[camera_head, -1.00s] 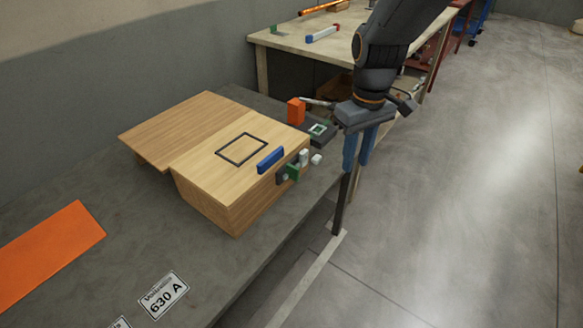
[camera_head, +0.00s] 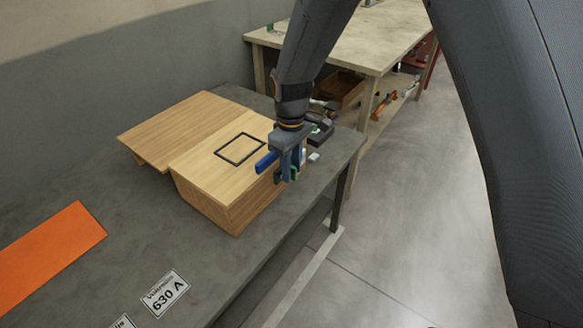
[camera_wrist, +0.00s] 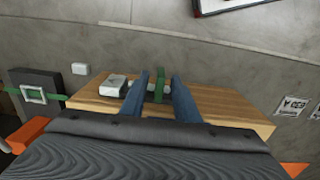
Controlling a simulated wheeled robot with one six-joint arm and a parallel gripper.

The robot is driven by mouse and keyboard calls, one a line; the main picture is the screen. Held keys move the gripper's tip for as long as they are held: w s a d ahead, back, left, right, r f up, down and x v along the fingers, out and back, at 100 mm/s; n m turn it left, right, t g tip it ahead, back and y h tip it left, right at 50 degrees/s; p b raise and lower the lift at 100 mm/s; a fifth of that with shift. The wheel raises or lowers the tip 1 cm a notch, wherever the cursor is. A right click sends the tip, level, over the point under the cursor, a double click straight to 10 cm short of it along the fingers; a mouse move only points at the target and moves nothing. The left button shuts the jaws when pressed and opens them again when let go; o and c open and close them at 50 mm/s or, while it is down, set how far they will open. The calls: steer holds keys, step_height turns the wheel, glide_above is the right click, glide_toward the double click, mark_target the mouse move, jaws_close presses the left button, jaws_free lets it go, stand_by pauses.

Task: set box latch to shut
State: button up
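The wooden box (camera_head: 215,198) stands on the grey bench, its hinged lid side toward the left. The latch is on the box's right face; its green part (camera_head: 295,172) is mostly hidden behind my gripper (camera_head: 289,172) in the head view. In the wrist view the green latch piece (camera_wrist: 160,86) stands between the two blue fingers of my gripper (camera_wrist: 161,76). The fingers are apart, with a gap on both sides of the green piece. A pale block (camera_wrist: 113,86) sits beside the left finger on the box face. Whether the latch is shut cannot be told.
A dark device (camera_head: 321,131) and a small white block (camera_head: 314,156) lie beside the box. An orange sheet (camera_head: 45,255) lies at the left. A second table (camera_head: 365,45) stands behind.

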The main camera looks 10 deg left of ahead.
steer(key=shift+f, duration=0.25)
steer(key=shift+c, duration=0.3)
jaws_close()
